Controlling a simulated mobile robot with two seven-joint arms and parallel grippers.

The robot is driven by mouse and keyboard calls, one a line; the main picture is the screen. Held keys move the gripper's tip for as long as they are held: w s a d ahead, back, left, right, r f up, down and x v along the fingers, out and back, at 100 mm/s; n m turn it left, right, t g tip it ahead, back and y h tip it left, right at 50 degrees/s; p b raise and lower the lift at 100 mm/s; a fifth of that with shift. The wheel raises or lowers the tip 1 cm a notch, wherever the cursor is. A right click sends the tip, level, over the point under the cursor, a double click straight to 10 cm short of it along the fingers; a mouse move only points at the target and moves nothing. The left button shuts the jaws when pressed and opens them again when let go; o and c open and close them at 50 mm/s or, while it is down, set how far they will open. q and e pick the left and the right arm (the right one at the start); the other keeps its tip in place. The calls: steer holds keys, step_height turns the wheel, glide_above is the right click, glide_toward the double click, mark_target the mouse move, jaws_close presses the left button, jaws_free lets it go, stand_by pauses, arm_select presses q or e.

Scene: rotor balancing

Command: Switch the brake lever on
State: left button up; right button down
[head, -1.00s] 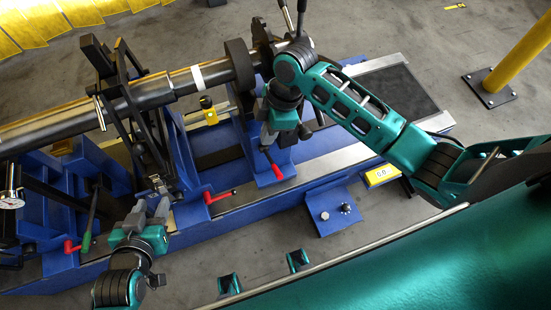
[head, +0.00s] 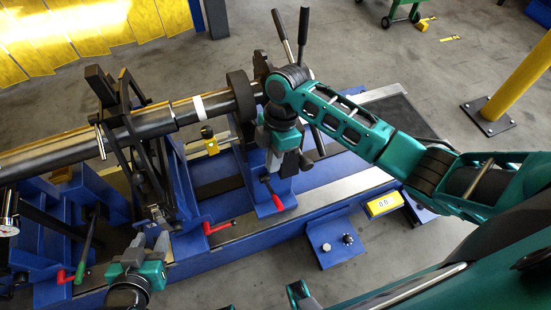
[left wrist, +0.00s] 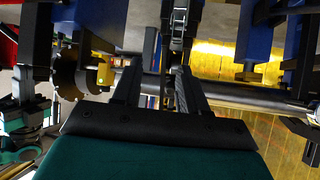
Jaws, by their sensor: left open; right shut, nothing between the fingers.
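I cannot tell for sure which handle is the brake lever. A green-handled lever (head: 85,239) stands at the lower left of the blue machine. Two black-handled levers, one upright (head: 303,30) and one tilted (head: 280,24), stand behind my right wrist. My left gripper (head: 151,240) is open and empty in front of the machine, right of the green handle and apart from it. In the left wrist view its two fingers (left wrist: 160,88) are spread, with the dark shaft (left wrist: 235,92) beyond them. My right gripper (head: 285,158) is shut beside the shaft's right end; its fingertips are hard to make out.
Red-handled levers stick out along the machine's front, at the right (head: 273,194), middle (head: 219,227) and left (head: 66,276). A yellow post (head: 517,78) stands at the right.

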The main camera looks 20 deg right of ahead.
steer(key=b, duration=0.1)
glide_toward(275, 202)
steer(key=a+f, duration=0.2)
steer(key=f, duration=0.3)
steer(key=shift+s+d, duration=0.2)
steer(key=shift+s, duration=0.15)
steer(key=shift+s+d+f+b, duration=0.1)
steer(key=shift+s+f+b, duration=0.05)
steer(key=shift+f+b, duration=0.2)
arm_select(q)
steer(key=shift+w+d+f+h, duration=0.3)
steer(key=shift+w+d, duration=0.1)
steer(key=shift+a, duration=0.1)
arm_select(e)
steer(key=shift+s+f, duration=0.1)
